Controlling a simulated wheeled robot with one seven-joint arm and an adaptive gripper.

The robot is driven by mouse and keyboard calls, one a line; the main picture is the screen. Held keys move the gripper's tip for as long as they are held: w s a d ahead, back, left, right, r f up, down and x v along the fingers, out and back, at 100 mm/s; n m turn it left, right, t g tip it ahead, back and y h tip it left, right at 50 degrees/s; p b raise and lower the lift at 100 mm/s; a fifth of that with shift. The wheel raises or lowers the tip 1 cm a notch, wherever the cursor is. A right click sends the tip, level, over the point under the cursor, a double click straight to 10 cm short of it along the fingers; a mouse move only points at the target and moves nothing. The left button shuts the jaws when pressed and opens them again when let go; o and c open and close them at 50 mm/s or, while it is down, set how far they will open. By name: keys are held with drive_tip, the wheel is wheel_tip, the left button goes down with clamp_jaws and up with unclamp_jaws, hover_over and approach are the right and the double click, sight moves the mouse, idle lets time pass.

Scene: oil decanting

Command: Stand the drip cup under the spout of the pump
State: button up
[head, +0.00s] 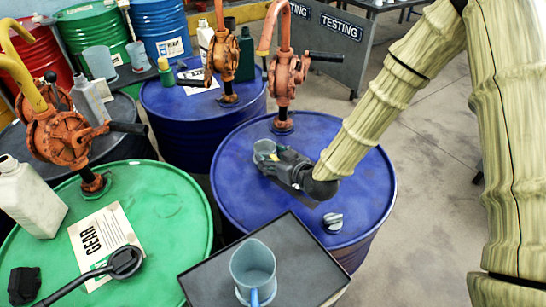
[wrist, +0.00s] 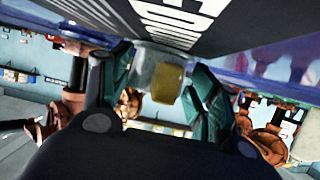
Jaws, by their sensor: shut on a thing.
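My gripper (head: 270,158) is shut on a small pale translucent cup (head: 262,147), the drip cup, over the top of the front blue drum (head: 340,165). In the wrist view the cup (wrist: 158,72) sits between the two dark green fingertips and shows a yellowish patch. The orange pump (head: 286,75) stands on this drum just behind the cup. Its spout (head: 263,48) curves down on the left, above the cup in the picture. I cannot tell whether the cup touches the drum or is exactly below the spout.
A grey-blue jug (head: 252,268) stands on a dark tray (head: 320,268) in front. A grey cap (head: 333,222) lies on the blue drum. A green drum (head: 165,215) with another pump (head: 65,135) is at left. A second blue drum (head: 185,125) with a pump stands behind.

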drive_tip(key=shift+f, duration=0.2)
drive_tip(key=o, duration=1.4)
drive_tip(key=shift+c, duration=0.2)
drive_tip(key=shift+r, duration=0.15)
drive_tip(key=shift+r, duration=0.15)
drive_tip(key=shift+s+d, duration=0.2)
drive_tip(key=shift+s, duration=0.1)
drive_tip(key=b+v, duration=0.2)
drive_tip(key=v, duration=0.8)
drive_tip(key=shift+s+d, duration=0.1)
drive_tip(key=shift+s+d+r+b, duration=0.2)
drive_tip(key=shift+s+r+b, duration=0.1)
drive_tip(key=shift+s, duration=0.1)
